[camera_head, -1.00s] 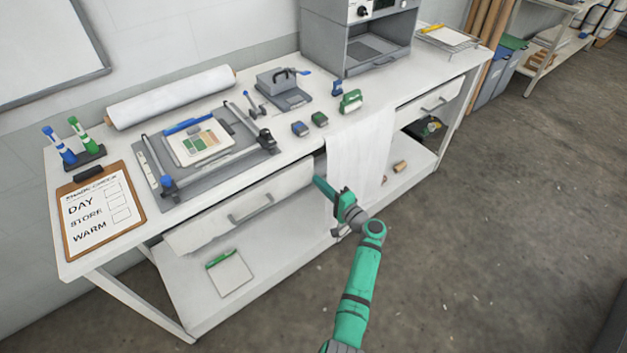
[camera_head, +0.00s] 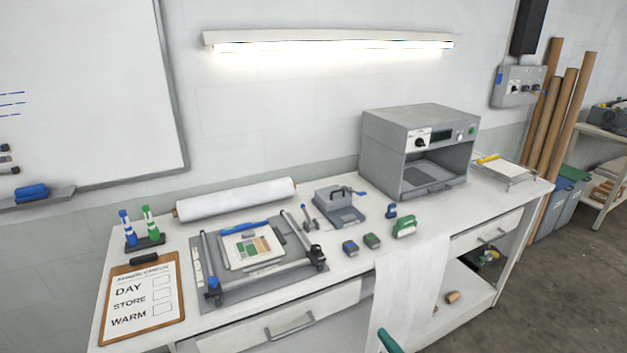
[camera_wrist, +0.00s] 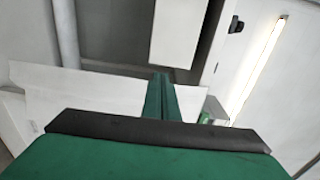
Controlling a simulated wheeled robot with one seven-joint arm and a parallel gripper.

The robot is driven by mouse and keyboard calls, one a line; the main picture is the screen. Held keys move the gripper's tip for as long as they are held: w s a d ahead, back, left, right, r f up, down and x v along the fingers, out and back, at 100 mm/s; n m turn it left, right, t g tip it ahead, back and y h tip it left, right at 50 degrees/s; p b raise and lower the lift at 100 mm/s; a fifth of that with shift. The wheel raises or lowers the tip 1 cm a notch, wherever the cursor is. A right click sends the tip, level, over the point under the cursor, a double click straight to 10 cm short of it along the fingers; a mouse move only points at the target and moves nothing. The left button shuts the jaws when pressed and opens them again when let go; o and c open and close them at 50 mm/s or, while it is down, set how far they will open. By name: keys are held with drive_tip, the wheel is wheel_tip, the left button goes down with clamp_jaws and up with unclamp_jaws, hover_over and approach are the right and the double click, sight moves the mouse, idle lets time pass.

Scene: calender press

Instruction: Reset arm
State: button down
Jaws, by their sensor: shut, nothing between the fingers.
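My green gripper (camera_wrist: 161,98) is shut and empty in the wrist view, its two fingers pressed together. In the head view only a green piece of my arm or gripper shows at the bottom edge, in front of the white cloth (camera_head: 408,285). The cloth hangs over the front of the white workbench (camera_head: 345,272). The rest of my arm is out of the head view. My gripper does not visibly touch anything.
The bench holds a clipboard (camera_head: 143,300), a frame with a colour sheet (camera_head: 262,262), a white roll (camera_head: 238,198), small blocks and a grey press (camera_head: 418,150). A drawer (camera_head: 290,322) at the front stands out. Open floor (camera_head: 560,300) lies to the right.

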drive_tip(key=s+a+f+n+g+h, duration=0.1)
drive_tip(key=s+a+f+g+h, duration=0.1)
drive_tip(key=s+a+f, duration=0.55)
drive_tip(key=s+a+f+n+g+h, duration=0.1)
drive_tip(key=s+a+f+g+h, duration=0.2)
drive_tip(key=s+f, duration=0.65)
drive_tip(key=s+a+r+n+h, duration=0.1)
drive_tip(key=s+a+n, duration=0.15)
drive_tip(key=s, duration=0.45)
drive_tip(key=s+a+r+n+h, duration=0.1)
drive_tip(key=s+a, duration=0.3)
drive_tip(key=s, duration=0.3)
drive_tip(key=s+a+r+n+t, duration=0.1)
drive_tip(key=s+a+r+n, duration=0.1)
drive_tip(key=s+r, duration=0.2)
drive_tip(key=s+a+r+n+t, duration=0.1)
drive_tip(key=s+a+r+n, duration=0.2)
drive_tip(key=r, duration=0.8)
drive_tip(key=s+a+r+n+t, duration=0.2)
drive_tip(key=s+a+r+n, duration=0.1)
drive_tip(key=s+r, duration=0.4)
drive_tip(key=shift+s+r, duration=0.25)
drive_tip(key=shift+r, duration=0.5)
